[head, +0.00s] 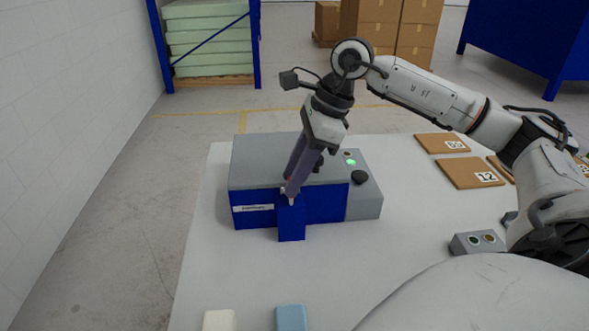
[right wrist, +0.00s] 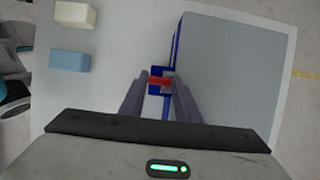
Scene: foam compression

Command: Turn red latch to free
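A grey and blue press box (head: 262,158) stands on the pale table, with a blue block on its front face. The red latch (right wrist: 160,81) is a small red bar by the blue front, seen in the right wrist view. In the head view it is mostly hidden by my fingers. My right gripper (head: 290,197) points down at the box front; its purple-grey fingers are apart, one on each side of the latch in the right wrist view (right wrist: 160,84). Whether they touch it is unclear. My left gripper is not in view.
A green light (head: 351,162) and black knob (head: 360,177) are on the box's right side. A cream block (head: 220,320) and light blue block (head: 291,317) lie at the front. Numbered brown boards (head: 465,173) and a small grey box (head: 470,243) are at right.

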